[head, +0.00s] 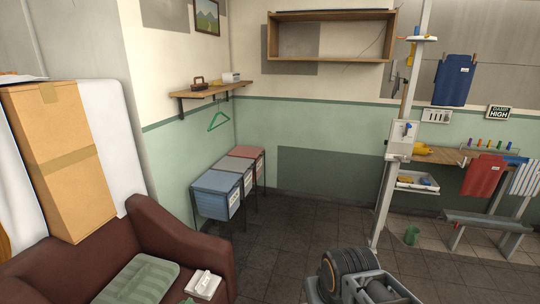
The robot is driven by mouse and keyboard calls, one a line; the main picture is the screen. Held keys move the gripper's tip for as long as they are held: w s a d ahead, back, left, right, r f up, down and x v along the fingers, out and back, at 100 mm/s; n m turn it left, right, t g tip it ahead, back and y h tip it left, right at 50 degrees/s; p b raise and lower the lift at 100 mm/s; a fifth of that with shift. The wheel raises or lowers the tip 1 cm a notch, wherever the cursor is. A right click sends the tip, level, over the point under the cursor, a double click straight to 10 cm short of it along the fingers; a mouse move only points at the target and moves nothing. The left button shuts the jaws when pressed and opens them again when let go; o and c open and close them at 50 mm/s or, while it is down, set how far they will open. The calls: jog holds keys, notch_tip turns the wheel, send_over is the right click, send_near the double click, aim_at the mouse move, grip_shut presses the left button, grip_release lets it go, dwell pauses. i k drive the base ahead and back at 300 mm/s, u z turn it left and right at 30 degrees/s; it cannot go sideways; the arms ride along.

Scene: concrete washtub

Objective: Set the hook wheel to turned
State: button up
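I cannot pick out the hook wheel for certain in the head view. A white box (402,139) with a small grey fitting is mounted on the pale upright post at right of centre; its details are too small to read. A green hanger (217,121) hangs under the wooden wall shelf at the left. Dark rounded parts of my own arm show at the bottom, right of centre. My gripper's fingers are not in view.
A brown sofa (165,240) with a tall cardboard box (60,155) fills the left. Lidded bins (217,195) stand along the wall. A grey bench (485,221) and hanging clothes (455,80) are at right. The middle of the tiled floor (290,235) is clear.

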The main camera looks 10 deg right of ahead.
aim_at(417, 33)
jog(key=z, duration=0.15)
jog(key=i, duration=2.45)
jog(key=z, duration=1.2)
jog(key=i, duration=2.05)
jog(key=z, duration=0.85)
